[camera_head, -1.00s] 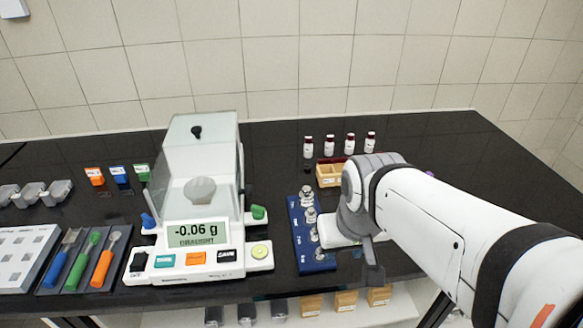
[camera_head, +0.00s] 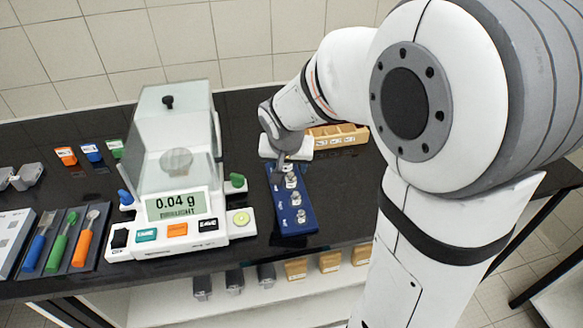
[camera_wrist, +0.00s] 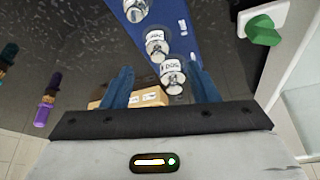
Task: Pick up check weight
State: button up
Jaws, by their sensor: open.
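Several silver, knobbed check weights stand in a row on a blue rack (camera_head: 284,226). Three show clearly in the head view: the front weight (camera_head: 301,216), the middle weight (camera_head: 296,198) and one behind it (camera_head: 291,180). My gripper (camera_head: 282,158) is over the rack's far end, partly hidden by its own wrist. In the wrist view my open gripper (camera_wrist: 163,82) has its two blue fingers on either side of the end weight (camera_wrist: 172,76), which is nearer the right finger. Another weight (camera_wrist: 157,46) stands just beyond. I cannot tell whether a finger touches the end weight.
A balance (camera_head: 160,255) with a glass shield stands left of the rack, reading 0.04 g. A wooden box (camera_head: 338,135) is behind and right of the rack. Spatulas (camera_head: 62,240) lie far left. Dark table is bare around the rack's right side.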

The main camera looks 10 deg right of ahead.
aim_at(290, 174)
jog(key=x, duration=0.6)
jog(key=shift+d+f+p, duration=0.15)
jog(key=shift+p, duration=0.15)
jog(key=shift+c, duration=0.5)
grip_shut()
